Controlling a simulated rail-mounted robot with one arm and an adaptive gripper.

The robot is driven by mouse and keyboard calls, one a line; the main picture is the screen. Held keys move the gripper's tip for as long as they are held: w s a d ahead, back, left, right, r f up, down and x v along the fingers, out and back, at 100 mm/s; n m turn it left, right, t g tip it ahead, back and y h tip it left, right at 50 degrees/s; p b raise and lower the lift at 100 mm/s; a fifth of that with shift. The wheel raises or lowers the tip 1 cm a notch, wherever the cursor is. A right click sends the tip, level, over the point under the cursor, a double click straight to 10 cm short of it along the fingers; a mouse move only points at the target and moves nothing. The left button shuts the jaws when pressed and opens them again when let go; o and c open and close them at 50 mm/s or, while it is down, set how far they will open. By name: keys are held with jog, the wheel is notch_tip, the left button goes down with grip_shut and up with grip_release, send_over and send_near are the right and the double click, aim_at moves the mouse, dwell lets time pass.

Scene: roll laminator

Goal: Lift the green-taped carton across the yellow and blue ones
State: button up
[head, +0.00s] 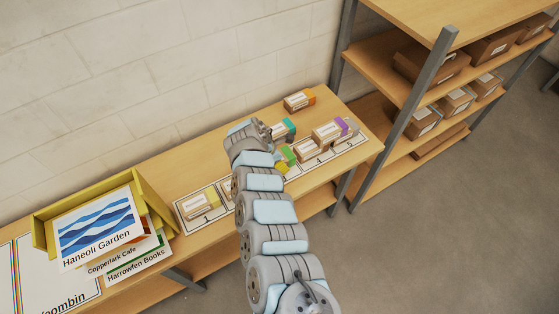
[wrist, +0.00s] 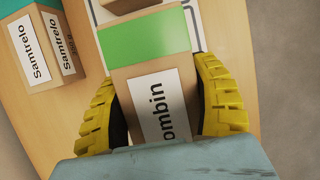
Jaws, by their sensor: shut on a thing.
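The green-taped carton (wrist: 158,38) sits between the yellow fingers of my gripper (wrist: 165,105) in the wrist view, its white label partly reading "ombin". My gripper is shut on it. In the head view the green-taped carton (head: 288,154) shows just past my wrist, over or near the numbered mat; its height above the mat is unclear. The yellow-taped carton (head: 201,204) lies on slot 1 at the mat's left end. Another carton (head: 227,189) beside it is mostly hidden by my arm; I cannot see blue tape.
A teal-taped carton (head: 283,130) stands close behind the held one, and in the wrist view (wrist: 50,45). A purple-taped carton (head: 331,133) stands right, an orange-taped one (head: 299,100) at the back. A yellow tray (head: 42,238) with signs is left; a shelf rack (head: 405,110) right.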

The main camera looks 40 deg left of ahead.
jog(key=s+r+p, duration=0.1)
jog(key=r, duration=0.1)
jog(key=s+d+r+p, duration=0.1)
jog(key=p, duration=0.1)
jog(key=s+d+r+p, duration=0.1)
jog(key=r, duration=0.1)
jog(key=shift+s+r+p, duration=0.1)
jog(key=shift+r+p, duration=0.2)
jog(key=shift+p, duration=0.1)
jog(key=s+d+r+p, duration=0.3)
jog(key=s+d+p, duration=0.1)
jog(key=s+p, duration=0.4)
jog(key=p, duration=0.5)
send_over(226, 187)
jog(key=a, duration=0.1)
jog(key=shift+s+a+f+n, duration=0.1)
jog(key=shift+s+f+n, duration=0.2)
jog(key=shift+s+f, duration=0.05)
jog(key=shift+s+d+f+b, duration=0.15)
jog(key=shift+f+b, duration=0.05)
jog(key=shift+f, duration=0.8)
jog(key=shift+s+d+f+b, duration=0.1)
jog(key=shift+d+f+b, duration=0.1)
jog(key=shift+f, duration=0.8)
jog(key=shift+s+d+f+b, duration=0.15)
jog(key=shift+f+b, duration=0.05)
jog(key=shift+f, duration=0.8)
